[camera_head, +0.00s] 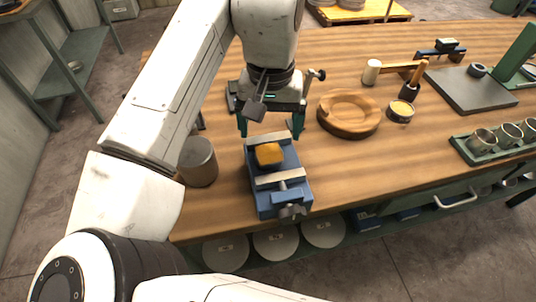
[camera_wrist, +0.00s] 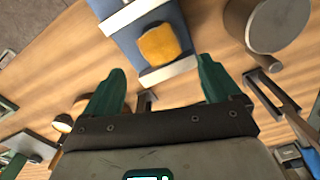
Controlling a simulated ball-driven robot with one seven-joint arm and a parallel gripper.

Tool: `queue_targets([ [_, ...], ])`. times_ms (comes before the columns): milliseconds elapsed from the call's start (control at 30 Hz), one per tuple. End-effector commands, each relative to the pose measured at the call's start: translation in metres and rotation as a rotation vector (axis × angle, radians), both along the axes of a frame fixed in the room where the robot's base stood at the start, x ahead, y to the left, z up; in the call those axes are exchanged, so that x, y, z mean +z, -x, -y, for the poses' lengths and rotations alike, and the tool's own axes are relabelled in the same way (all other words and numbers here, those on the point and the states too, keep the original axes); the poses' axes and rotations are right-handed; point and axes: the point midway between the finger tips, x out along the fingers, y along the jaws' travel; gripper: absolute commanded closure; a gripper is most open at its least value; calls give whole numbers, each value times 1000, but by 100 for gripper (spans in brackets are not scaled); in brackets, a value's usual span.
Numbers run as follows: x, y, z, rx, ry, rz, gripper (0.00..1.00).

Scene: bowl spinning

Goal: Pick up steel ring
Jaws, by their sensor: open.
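A small dark grey ring (camera_head: 477,70), which may be the steel ring, sits on a flat grey plate (camera_head: 468,92) at the right rear of the bench. Several metal ring-like cups (camera_head: 482,142) stand in a green tray (camera_head: 468,158) at the right front; I cannot tell if one is meant. My gripper (camera_head: 270,126) is open and empty, behind the blue vise, far left of the plate and tray. Its green fingers (camera_wrist: 160,88) are spread in the wrist view, with nothing between them. No steel ring is clear in the wrist view.
The blue vise (camera_head: 262,202) holds a yellow block (camera_head: 269,154) close in front of my gripper. A metal can (camera_head: 198,163) stands left of it. A wooden bowl (camera_head: 349,112), a mallet (camera_head: 372,72) and a small tin (camera_head: 400,111) stand to the right. The bench's front middle is clear.

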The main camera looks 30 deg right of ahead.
Motion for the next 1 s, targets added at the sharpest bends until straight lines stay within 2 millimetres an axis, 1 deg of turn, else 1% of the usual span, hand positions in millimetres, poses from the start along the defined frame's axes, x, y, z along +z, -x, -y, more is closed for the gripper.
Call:
queue_targets([
  [167, -10, 1, -1, 0, 1, 0, 10],
  [367, -37, 7, -8, 0, -1, 0, 10],
  [500, -53, 7, -7, -1, 1, -1, 10],
  [600, -58, 7, -7, -1, 1, 0, 10],
  [800, -58, 6, -6, -1, 1, 1, 10],
  [867, -58, 6, -6, -1, 1, 1, 14],
  [1000, -58, 6, -6, -1, 1, 1, 28],
])
